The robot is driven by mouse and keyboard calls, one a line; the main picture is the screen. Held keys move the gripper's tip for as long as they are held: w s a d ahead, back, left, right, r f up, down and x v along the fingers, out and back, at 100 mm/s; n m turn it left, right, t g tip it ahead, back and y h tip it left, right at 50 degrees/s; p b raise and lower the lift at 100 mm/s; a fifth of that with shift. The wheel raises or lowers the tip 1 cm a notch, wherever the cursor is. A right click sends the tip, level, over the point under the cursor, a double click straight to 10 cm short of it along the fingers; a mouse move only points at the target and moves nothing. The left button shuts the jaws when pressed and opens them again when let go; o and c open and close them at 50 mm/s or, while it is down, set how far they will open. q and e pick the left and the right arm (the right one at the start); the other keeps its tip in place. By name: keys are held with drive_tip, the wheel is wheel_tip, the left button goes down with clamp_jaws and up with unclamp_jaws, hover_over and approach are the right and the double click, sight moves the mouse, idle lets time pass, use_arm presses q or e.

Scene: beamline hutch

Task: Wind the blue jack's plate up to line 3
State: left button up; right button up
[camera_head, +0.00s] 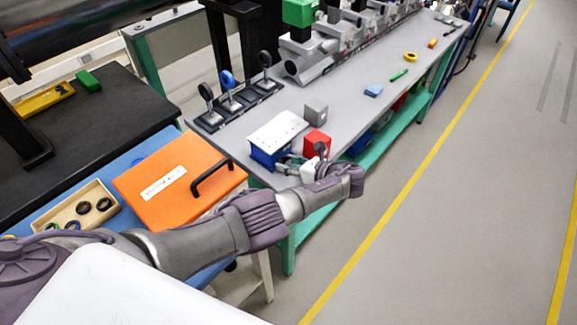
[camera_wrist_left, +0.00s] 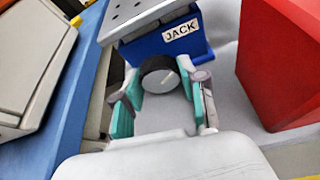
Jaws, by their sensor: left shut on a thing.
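The blue jack (camera_head: 262,157) stands on the near end of the grey bench, with its pale, holed plate (camera_head: 278,131) on top. In the left wrist view the jack's blue body (camera_wrist_left: 187,45) carries a "JACK" label, and the plate (camera_wrist_left: 140,15) is above it. A dark round knob (camera_wrist_left: 158,72) with a pale mark faces the camera. My left gripper (camera_head: 287,165) is at the jack's near side; in the left wrist view its fingers (camera_wrist_left: 161,86) are shut on the knob, one on each side. No numbered lines are readable. My right gripper is out of view.
A red block (camera_head: 317,143) stands close right of the jack; it also shows in the left wrist view (camera_wrist_left: 283,60). A grey cube (camera_head: 316,112) is behind it. An orange case (camera_head: 178,193) lies to the left. Mounted optics (camera_head: 230,100) stand behind the jack. The floor at right is clear.

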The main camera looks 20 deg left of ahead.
use_arm(q)
drive_tip(key=shift+m+g+b, duration=0.4)
drive_tip(key=shift+m+b, duration=0.1)
drive_tip(key=o, duration=1.1)
drive_tip(key=shift+o, duration=0.2)
drive_tip(key=v, duration=0.7)
drive_tip(key=shift+d, duration=0.3)
